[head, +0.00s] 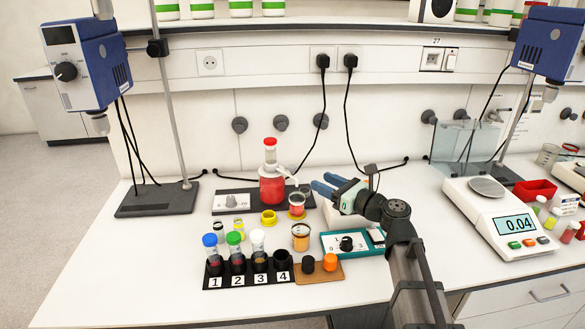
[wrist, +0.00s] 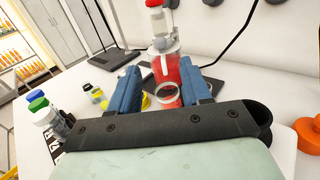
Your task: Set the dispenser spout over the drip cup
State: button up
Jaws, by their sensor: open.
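The dispenser (head: 271,188) is a bottle of red liquid with a clear upper part and a red cap. Its pale spout (head: 291,175) points right, and its tip appears above a small clear cup (head: 297,203) with reddish contents and a yellow base, apparently the drip cup. I cannot tell whether they line up exactly. My gripper (head: 320,183) is open and empty, its blue fingers right of the cup and pointing at the dispenser. In the wrist view, the dispenser (wrist: 165,70) and the clear cup rim (wrist: 167,93) show between the fingers, which partly hide the surroundings.
A yellow ring (head: 268,217) and an amber jar (head: 300,240) stand in front. A numbered vial rack (head: 245,282) is front left. A teal-framed device (head: 352,243) and a balance (head: 497,224) are right.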

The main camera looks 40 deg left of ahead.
aim_at(295, 169)
jog(key=a, duration=0.8)
jog(key=w+a, duration=0.1)
jog(key=a, duration=0.3)
jog(key=shift+a, duration=0.25)
jog(key=shift+c, duration=0.3)
grip_shut()
